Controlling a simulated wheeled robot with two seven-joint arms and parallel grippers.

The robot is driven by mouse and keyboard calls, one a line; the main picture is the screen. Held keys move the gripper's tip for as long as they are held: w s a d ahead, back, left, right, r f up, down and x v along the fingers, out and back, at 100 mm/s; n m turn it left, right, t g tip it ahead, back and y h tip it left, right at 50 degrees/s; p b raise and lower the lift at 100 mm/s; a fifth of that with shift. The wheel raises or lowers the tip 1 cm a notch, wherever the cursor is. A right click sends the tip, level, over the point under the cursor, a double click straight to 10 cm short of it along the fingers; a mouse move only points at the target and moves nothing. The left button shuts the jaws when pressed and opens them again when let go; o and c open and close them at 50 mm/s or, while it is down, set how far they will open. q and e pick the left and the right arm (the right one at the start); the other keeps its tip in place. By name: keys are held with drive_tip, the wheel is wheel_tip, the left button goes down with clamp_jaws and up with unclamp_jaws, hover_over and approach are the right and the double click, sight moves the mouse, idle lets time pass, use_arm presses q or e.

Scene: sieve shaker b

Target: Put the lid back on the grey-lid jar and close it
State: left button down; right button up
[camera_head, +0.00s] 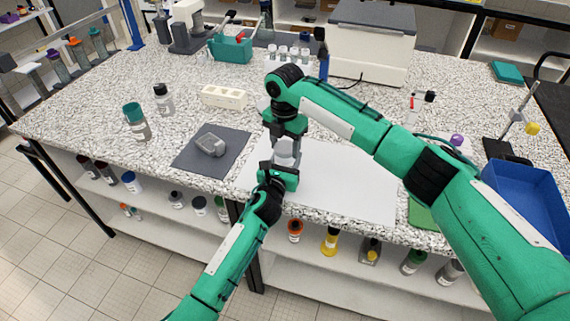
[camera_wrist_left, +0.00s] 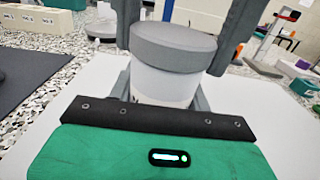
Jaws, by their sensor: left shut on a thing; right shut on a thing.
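The grey-lid jar (camera_head: 287,148) is a white jar held upright over the white sheet, with its body (camera_wrist_left: 162,85) close up in the left wrist view. The grey lid (camera_wrist_left: 173,45) sits at the top of the jar, level with it, with no clear gap showing. My left gripper (camera_head: 284,168) is shut around the jar body from the front. My right gripper (camera_head: 286,138) comes down from above, and its two fingers stand on either side of the lid, shut on it. In the head view the lid is mostly hidden by the right gripper.
A dark mat (camera_head: 185,160) with a grey item (camera_head: 211,144) lies to the left. A green-capped jar (camera_head: 136,122), a clear jar (camera_head: 163,99) and a white block with sockets (camera_head: 223,96) stand behind it. The white sheet (camera_head: 350,185) is clear; a blue tray (camera_head: 535,210) is at right.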

drive_tip(key=m, duration=0.6)
drive_tip(key=shift+m, duration=0.3)
drive_tip(key=m, duration=1.1)
drive_tip(key=shift+m, duration=0.3)
drive_tip(key=m, duration=1)
drive_tip(key=shift+a+f+m, duration=0.1)
drive_tip(key=shift+m, duration=0.2)
drive_tip(key=m, duration=0.3)
drive_tip(key=shift+m, duration=0.4)
drive_tip(key=m, duration=0.3)
drive_tip(key=shift+m, duration=0.4)
drive_tip(key=m, duration=0.5)
drive_tip(key=o, duration=1.1)
